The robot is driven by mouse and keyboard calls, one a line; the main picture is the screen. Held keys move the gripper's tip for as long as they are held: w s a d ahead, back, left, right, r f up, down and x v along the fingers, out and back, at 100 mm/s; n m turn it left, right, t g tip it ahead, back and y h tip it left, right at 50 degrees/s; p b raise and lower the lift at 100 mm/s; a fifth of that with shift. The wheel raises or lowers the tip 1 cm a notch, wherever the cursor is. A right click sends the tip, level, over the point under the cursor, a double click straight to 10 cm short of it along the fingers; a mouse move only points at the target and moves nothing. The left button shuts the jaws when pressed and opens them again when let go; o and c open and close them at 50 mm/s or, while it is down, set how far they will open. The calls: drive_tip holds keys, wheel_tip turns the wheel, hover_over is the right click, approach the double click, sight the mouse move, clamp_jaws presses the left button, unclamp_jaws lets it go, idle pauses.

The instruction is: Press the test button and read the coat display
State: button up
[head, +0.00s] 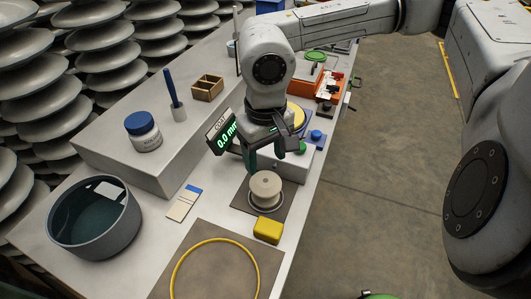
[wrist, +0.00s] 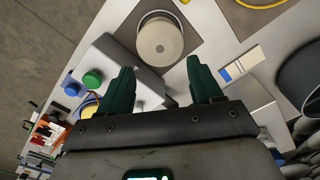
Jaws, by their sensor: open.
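The coat display (head: 223,132) is a dark tilted panel labelled COAT; it reads 0.0 mm in green digits. My gripper (head: 268,155) hangs just right of it, in front of a grey box (head: 312,160). A green button (head: 301,148) and a blue button (head: 316,135) sit on this box; I cannot read which is the test button. The wrist view shows the green button (wrist: 92,80) and blue button (wrist: 71,89) left of my gripper (wrist: 159,68). My dark green fingers are spread and empty, apart from both buttons. The display's face is not visible there.
A yellow block (head: 268,230), a yellow ring (head: 215,270) and a dark round tub (head: 95,217) are nearer. A blue-lidded jar (head: 143,131) stands on the raised grey ledge.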

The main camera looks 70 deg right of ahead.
clamp_jaws()
idle(0.4)
idle(0.8)
